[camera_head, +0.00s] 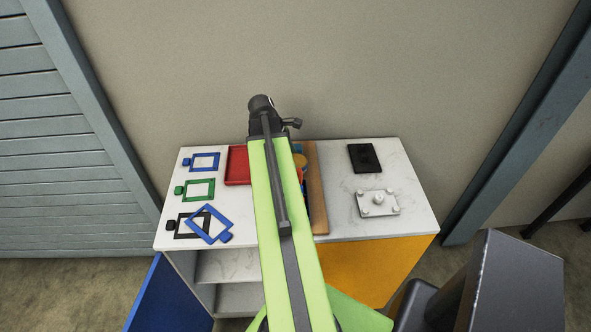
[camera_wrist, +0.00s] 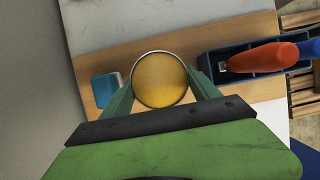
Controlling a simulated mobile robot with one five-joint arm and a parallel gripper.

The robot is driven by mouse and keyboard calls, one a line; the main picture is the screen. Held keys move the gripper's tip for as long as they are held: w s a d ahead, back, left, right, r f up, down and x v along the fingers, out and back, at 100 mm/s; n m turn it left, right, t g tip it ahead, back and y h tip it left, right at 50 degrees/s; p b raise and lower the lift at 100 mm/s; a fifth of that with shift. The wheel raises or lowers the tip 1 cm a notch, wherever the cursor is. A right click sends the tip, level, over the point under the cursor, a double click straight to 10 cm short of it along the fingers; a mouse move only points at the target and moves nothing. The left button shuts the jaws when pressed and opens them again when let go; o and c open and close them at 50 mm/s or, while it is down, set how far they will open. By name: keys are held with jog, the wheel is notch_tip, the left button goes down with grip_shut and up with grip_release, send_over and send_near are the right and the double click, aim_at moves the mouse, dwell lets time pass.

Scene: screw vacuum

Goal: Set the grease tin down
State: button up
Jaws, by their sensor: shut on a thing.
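The grease tin (camera_wrist: 160,78) is round, with an amber top and a thin metal rim. In the wrist view it sits between the two green fingers of my gripper (camera_wrist: 162,92), which is shut on it. The tin is over a brown wooden board (camera_wrist: 135,60); I cannot tell whether it touches the board. In the head view a bit of the yellowish tin (camera_head: 300,161) shows just right of my arm, and my arm hides most of the gripper.
A teal block (camera_wrist: 105,88) lies left of the tin. A dark blue bin (camera_wrist: 237,68) with a red-handled tool (camera_wrist: 262,58) is at right. The white tabletop (camera_head: 335,160) also bears a red tray (camera_head: 238,165), coloured frames (camera_head: 200,188), a black plate (camera_head: 364,157) and a pale plate (camera_head: 378,204).

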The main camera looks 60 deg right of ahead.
notch_tip(320, 180, down, 4)
jog(key=b, duration=0.4)
jog(key=shift+f, duration=0.15)
jog(key=shift+r, duration=0.2)
jog(key=shift+f, duration=0.15)
jog(key=o, duration=1.7)
jog(key=shift+o, duration=0.2)
jog(key=shift+r+p, duration=0.5)
jog(key=shift+p, duration=0.05)
jog(key=p+v, duration=1)
jog(key=v, duration=0.1)
jog(key=shift+r, duration=0.15)
